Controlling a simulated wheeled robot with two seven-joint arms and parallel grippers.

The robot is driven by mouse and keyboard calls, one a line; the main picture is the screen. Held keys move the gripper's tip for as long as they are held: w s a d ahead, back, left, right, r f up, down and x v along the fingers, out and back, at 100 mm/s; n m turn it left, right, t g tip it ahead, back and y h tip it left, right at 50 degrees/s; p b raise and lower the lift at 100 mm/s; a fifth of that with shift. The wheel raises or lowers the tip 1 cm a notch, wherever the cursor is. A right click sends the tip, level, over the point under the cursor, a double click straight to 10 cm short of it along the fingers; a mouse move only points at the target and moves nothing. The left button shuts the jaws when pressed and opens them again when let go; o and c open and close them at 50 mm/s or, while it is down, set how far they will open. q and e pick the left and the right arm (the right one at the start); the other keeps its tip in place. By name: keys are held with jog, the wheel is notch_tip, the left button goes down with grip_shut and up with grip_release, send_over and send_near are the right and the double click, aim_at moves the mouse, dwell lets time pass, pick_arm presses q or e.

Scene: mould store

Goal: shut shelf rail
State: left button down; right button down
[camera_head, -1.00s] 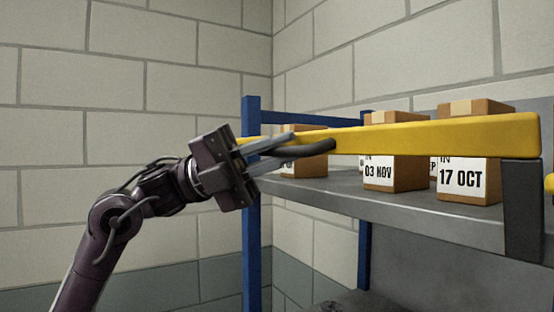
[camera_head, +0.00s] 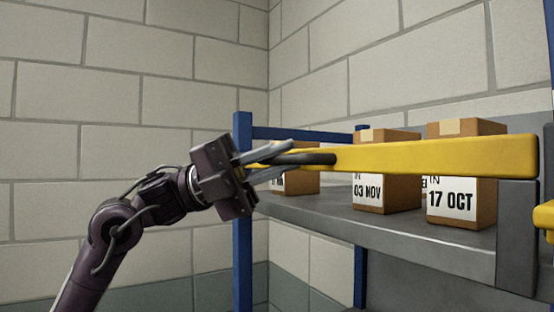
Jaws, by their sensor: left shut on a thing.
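The yellow shelf rail (camera_head: 440,157) runs across the front of the shelf, from a dark grey bracket (camera_head: 517,235) at the right towards the blue left post (camera_head: 243,220). A dark rounded grip (camera_head: 310,158) lies along its left part. My left gripper (camera_head: 275,160) is shut on the rail at this left part, with its pale fingers around the grip's near end. The fingers and grip hide the rail's left end, so I cannot tell whether it touches the post. My right gripper is not in view.
Cardboard boxes stand on the grey shelf (camera_head: 400,232) behind the rail, labelled 03 NOV (camera_head: 402,195) and 17 OCT (camera_head: 486,200), with another box (camera_head: 303,182) farther left. A yellow part (camera_head: 545,216) shows at the right edge. Block walls stand behind.

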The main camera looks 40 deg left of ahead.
pick_arm(q)
jog(key=c, duration=1.7)
grip_release()
jog(key=shift+r, duration=0.1)
jog(key=shift+s, duration=0.1)
jog(key=shift+a+f+b, duration=0.35)
jog(key=shift+b, duration=0.1)
jog(key=b+v, duration=0.4)
jog(key=v, duration=0.3)
jog(key=shift+s+r, duration=0.1)
jog(key=shift+r, duration=0.05)
